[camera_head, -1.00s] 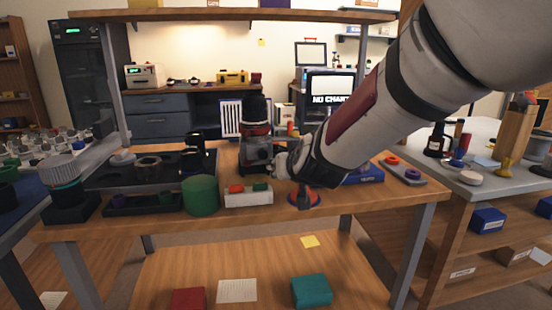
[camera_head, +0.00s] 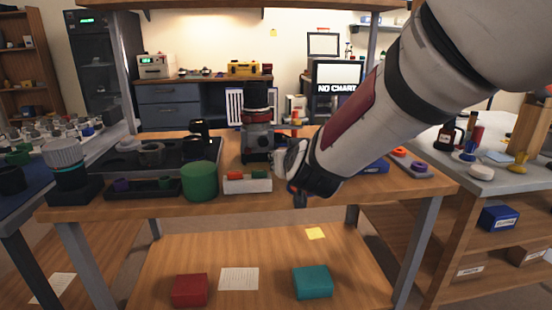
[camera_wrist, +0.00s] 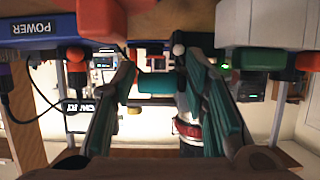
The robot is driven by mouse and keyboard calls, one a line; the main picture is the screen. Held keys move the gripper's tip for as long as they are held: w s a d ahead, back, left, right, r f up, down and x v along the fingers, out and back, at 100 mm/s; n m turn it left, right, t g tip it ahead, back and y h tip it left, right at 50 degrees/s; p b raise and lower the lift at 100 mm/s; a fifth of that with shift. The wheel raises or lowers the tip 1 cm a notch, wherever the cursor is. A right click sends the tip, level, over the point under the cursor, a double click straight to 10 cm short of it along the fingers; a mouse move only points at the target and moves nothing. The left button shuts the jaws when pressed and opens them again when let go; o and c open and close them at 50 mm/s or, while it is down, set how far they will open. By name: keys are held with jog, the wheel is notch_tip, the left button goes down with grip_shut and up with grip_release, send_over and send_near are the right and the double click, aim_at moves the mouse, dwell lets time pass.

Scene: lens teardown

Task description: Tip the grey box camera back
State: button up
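The grey box camera (camera_head: 258,143) stands on the workbench (camera_head: 330,203) with a dark, red-ringed lens part (camera_head: 257,105) pointing up from its body. In the wrist view, which looks upside down, its red ring (camera_wrist: 187,130) shows beyond the right finger, partly covered by it. My gripper (camera_wrist: 155,66) has its two teal fingers apart, with no object clearly held between them. In the head view, my wrist is to the right of the camera and nearer the bench's front edge; the fingers are mostly hidden there. Contact with the camera cannot be told.
A green cylinder (camera_head: 199,181) and a pale tray (camera_head: 247,185) with red and green pieces stand in front of the camera. A dark mat (camera_head: 110,166) with round parts lies left. A blue POWER box (camera_wrist: 38,28) is close in the wrist view.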

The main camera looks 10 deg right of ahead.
jog(key=shift+o, duration=0.8)
jog(key=shift+s+d+f, duration=0.1)
jog(key=shift+d+f, duration=0.35)
jog(key=shift+f, duration=0.1)
jog(key=shift+a+r, duration=0.1)
jog(key=shift+r, duration=0.05)
jog(key=shift+a+r, duration=0.15)
jog(key=shift+r, duration=0.05)
jog(key=shift+s, duration=0.1)
jog(key=v, duration=1.1)
jog(key=shift+s, duration=0.35)
jog(key=shift+r, duration=0.15)
